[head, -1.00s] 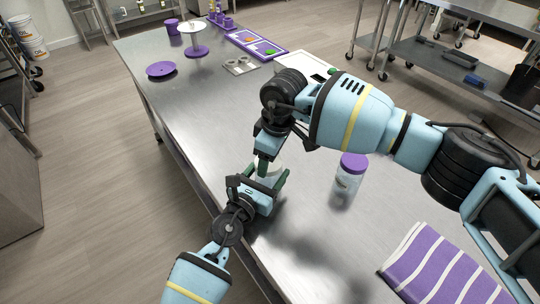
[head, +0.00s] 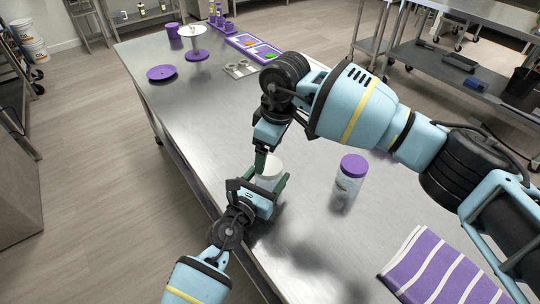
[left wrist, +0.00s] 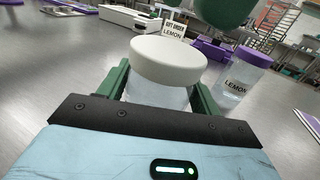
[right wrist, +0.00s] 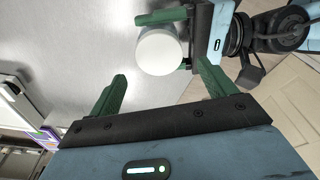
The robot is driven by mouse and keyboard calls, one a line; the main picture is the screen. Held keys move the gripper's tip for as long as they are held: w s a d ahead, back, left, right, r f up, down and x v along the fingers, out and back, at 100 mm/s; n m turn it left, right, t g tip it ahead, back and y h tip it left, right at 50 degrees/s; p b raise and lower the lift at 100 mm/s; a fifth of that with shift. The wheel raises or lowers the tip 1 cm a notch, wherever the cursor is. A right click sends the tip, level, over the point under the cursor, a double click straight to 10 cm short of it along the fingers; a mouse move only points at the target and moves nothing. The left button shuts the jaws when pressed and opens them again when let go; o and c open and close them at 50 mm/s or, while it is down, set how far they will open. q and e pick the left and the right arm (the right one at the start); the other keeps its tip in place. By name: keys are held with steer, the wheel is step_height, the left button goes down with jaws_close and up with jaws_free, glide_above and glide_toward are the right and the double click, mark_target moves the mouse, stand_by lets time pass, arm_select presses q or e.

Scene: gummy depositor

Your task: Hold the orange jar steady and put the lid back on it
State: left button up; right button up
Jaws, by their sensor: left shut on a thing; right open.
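A clear jar (left wrist: 157,95) stands between the fingers of my left gripper (left wrist: 160,92), which is shut on it. A white lid (left wrist: 168,58) sits level on the jar's top; it also shows in the head view (head: 269,169) and the right wrist view (right wrist: 160,52). The jar's label is not visible. My right gripper (right wrist: 163,85) is open and empty, its fingers close above the lid, apart from it as far as I can see. One green right finger shows at the top of the left wrist view.
A purple-lidded jar (head: 349,178) labelled LEMON stands to the right. A purple striped cloth (head: 440,268) lies at the front right. A purple disc (head: 161,72), a stand (head: 196,45) and trays (head: 255,47) are at the back. The steel table (head: 205,120) is clear at left.

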steer(key=shift+r, duration=0.3)
steer(key=shift+c, duration=0.4)
